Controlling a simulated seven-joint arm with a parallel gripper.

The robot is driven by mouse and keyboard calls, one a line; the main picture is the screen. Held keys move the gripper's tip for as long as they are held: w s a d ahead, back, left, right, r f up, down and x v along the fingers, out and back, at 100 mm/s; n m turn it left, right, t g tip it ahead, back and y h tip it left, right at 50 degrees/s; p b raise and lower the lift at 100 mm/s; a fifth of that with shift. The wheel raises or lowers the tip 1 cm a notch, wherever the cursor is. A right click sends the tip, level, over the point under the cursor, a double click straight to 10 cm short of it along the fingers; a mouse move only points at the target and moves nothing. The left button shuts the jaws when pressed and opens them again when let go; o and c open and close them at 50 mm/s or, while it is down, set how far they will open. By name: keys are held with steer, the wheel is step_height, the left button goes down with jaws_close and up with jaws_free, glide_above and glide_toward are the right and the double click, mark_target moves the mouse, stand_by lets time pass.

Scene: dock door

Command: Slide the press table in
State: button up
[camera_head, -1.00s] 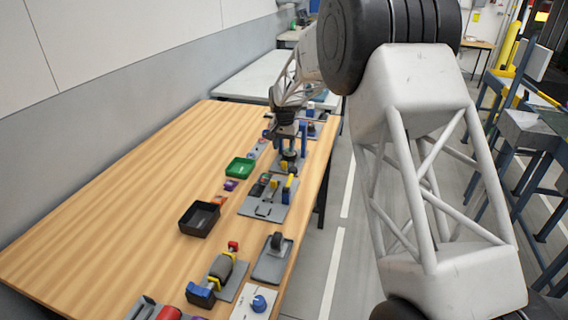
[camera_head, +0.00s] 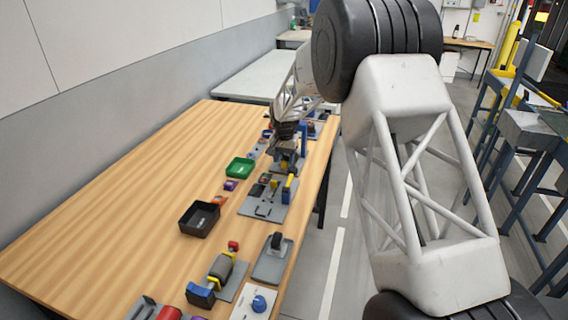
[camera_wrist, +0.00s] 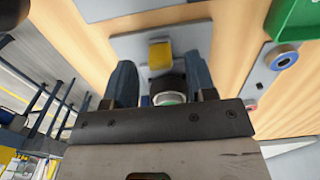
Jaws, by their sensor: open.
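The press (camera_head: 303,141) stands on a grey plate near the right edge of the wooden table, with a blue upright. My gripper (camera_head: 287,153) is low over it, in front of the upright, and hides part of it. In the wrist view my gripper (camera_wrist: 160,80) is open, its two dark fingers apart. A dark round part with a pale, greenish ring (camera_wrist: 168,97) shows between the fingers, and a yellow block (camera_wrist: 160,54) lies just beyond them on the grey plate (camera_wrist: 185,38). Whether a finger touches any part I cannot tell. Which part is the press's sliding table is unclear.
A green bin (camera_head: 240,167) and a black bin (camera_head: 199,219) stand left of the fixtures. A grey plate with yellow and blue parts (camera_head: 267,196) lies nearer the camera. The left of the wooden table (camera_head: 120,220) is clear.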

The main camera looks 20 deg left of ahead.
steer(key=shift+f, duration=1.1)
jaws_close()
